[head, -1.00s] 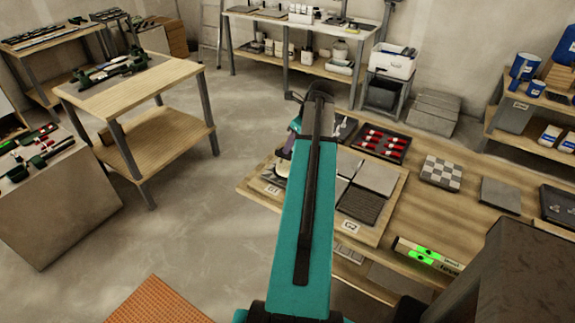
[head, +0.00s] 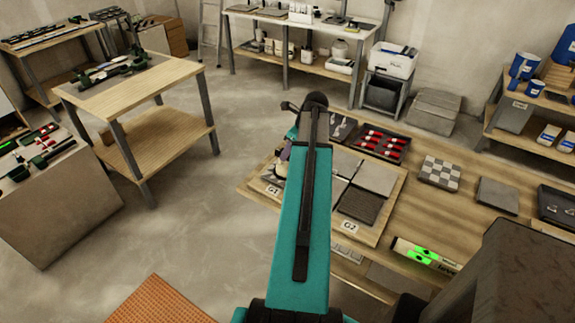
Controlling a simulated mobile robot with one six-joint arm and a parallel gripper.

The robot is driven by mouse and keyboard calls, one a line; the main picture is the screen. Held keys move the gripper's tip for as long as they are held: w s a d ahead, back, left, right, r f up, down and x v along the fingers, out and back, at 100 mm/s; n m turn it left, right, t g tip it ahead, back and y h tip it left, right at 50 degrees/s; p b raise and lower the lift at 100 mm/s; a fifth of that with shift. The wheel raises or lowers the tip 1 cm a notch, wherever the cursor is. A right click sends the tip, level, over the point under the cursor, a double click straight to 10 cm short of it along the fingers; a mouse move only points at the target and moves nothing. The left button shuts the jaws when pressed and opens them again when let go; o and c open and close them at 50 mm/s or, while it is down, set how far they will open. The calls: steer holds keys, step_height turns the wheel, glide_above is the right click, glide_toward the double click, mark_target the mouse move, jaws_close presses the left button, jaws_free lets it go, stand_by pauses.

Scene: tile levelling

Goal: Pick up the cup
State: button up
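I cannot make out a cup for certain. A small pale and dark object (head: 266,171) shows just left of my teal arm, over the board's G1 side, and is partly hidden by the arm. I cannot tell what it is. The wooden board (head: 377,227) lies on the long workbench (head: 425,213) and holds grey tiles (head: 376,178) and a dark ribbed tile (head: 360,206) by the G2 label. My arm reaches forward over the board's left part. My gripper is hidden behind the arm, so its fingers and anything in them do not show.
A tray of red-handled tools (head: 380,142), a checkered tile block (head: 440,172) and a dark grey slab (head: 498,196) lie farther along the bench. A green-marked level (head: 424,254) lies at its front edge. A two-shelf table (head: 165,75) stands left, with open floor between.

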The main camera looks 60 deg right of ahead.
steer(key=shift+p+x, duration=0.3)
steer(key=shift+x, duration=1.05)
jaws_close()
